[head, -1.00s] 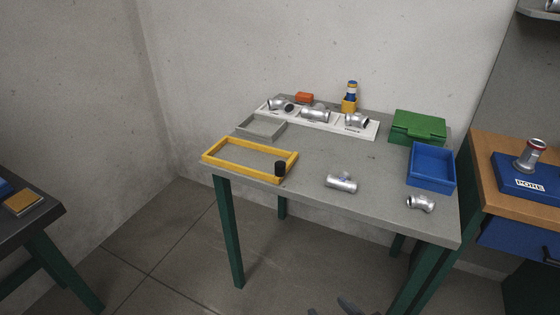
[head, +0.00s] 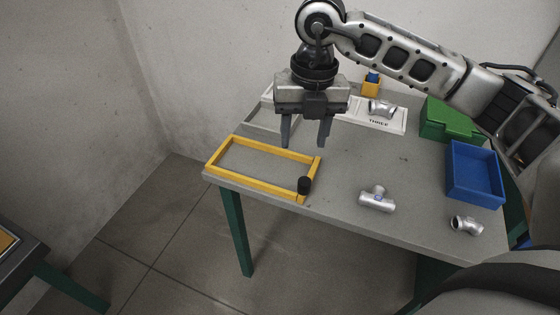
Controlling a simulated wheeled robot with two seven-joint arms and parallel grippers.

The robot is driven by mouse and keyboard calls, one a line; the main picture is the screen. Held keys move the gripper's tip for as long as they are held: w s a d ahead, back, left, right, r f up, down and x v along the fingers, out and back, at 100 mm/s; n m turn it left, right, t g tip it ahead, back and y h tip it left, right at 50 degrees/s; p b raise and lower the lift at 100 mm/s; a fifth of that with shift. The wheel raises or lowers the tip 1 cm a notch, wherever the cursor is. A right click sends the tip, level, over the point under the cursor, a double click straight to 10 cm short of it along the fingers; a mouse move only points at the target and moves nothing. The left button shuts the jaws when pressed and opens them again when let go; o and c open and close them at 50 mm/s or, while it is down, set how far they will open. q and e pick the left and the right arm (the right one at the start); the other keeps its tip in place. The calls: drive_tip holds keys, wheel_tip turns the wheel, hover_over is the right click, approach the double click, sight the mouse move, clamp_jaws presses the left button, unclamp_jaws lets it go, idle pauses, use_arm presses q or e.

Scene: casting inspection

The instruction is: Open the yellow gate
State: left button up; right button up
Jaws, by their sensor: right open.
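The yellow gate (head: 250,184) is a rectangular yellow frame lying at the front left corner of the grey table. A black knob (head: 304,186) stands at its front right corner. My right gripper (head: 305,142) points down, open and empty, above the table just behind the frame's back right corner. It appears apart from the frame and the knob. My right arm comes in from the right and hides part of the table's back. My left gripper is not in view.
A grey tray (head: 262,124) lies behind the frame. A silver tee (head: 377,199) and an elbow (head: 467,225) lie at the front right. A blue bin (head: 475,199), a green box (head: 447,122) and a white rack (head: 399,123) holding a casting are farther right and back.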

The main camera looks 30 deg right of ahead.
sight(304, 181)
drive_tip(key=shift+m+h, duration=0.3)
drive_tip(key=shift+h, duration=0.2)
drive_tip(key=f, duration=0.5)
drive_tip(key=d+f, duration=0.1)
drive_tip(key=f, duration=0.4)
drive_tip(key=f+p, duration=0.1)
drive_tip(key=f, duration=0.4)
drive_tip(key=shift+w+d, duration=0.25)
drive_tip(key=shift+w, duration=0.1)
drive_tip(key=shift+r, duration=0.1)
clamp_jaws()
